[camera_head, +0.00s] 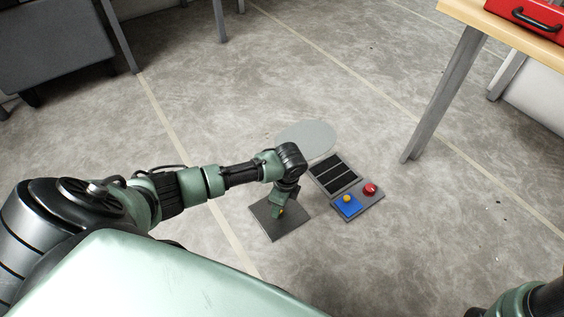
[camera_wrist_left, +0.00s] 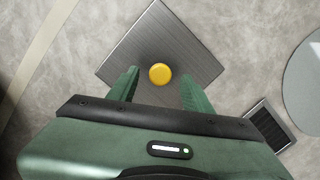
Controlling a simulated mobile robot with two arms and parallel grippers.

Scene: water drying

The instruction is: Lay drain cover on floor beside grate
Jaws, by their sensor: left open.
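The drain cover (camera_head: 290,228) is a square grey metal plate with a yellow knob (camera_wrist_left: 160,73), lying flat on the floor. In the left wrist view the cover (camera_wrist_left: 150,35) is below my left gripper (camera_wrist_left: 159,84). The gripper is open, its two fingers on either side of the knob with gaps, holding nothing. In the head view my left gripper (camera_head: 279,207) is over the cover and hides part of it. The dark slotted grate (camera_head: 335,174) lies right of the cover, apart from it. My right gripper is not in view.
A pale oval patch (camera_head: 308,138) lies behind the grate. A table leg (camera_head: 440,95) stands at right. Floor in front is clear.

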